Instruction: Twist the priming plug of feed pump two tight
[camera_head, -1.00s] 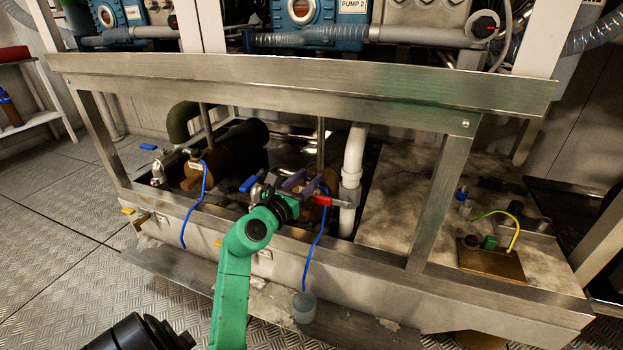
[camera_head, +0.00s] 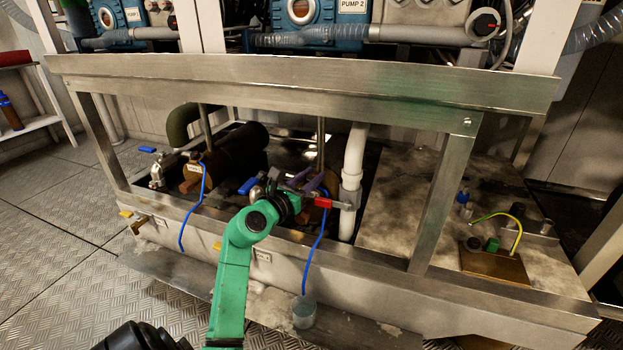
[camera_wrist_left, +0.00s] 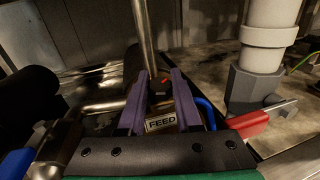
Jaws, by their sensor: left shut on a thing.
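My left gripper (camera_head: 297,181), with purple fingers on a green arm, reaches over the skid's front rail to the second feed pump (camera_head: 329,181). The pump is a brown round body, mostly hidden behind the gripper. In the left wrist view, the two purple fingers (camera_wrist_left: 158,98) are shut on a small dark plug with a red mark (camera_wrist_left: 161,86). The plug sits between the fingertips, above a plate reading FEED (camera_wrist_left: 161,123). Its seat and thread are hidden. My right gripper is not in view.
A red-handled valve (camera_head: 323,202) and a white pipe (camera_head: 353,165) stand close right of the gripper. A blue handle (camera_head: 248,185) is close left. A steel beam (camera_head: 300,85) crosses above. A blue tube (camera_head: 314,262) hangs into a clear cup (camera_head: 304,312).

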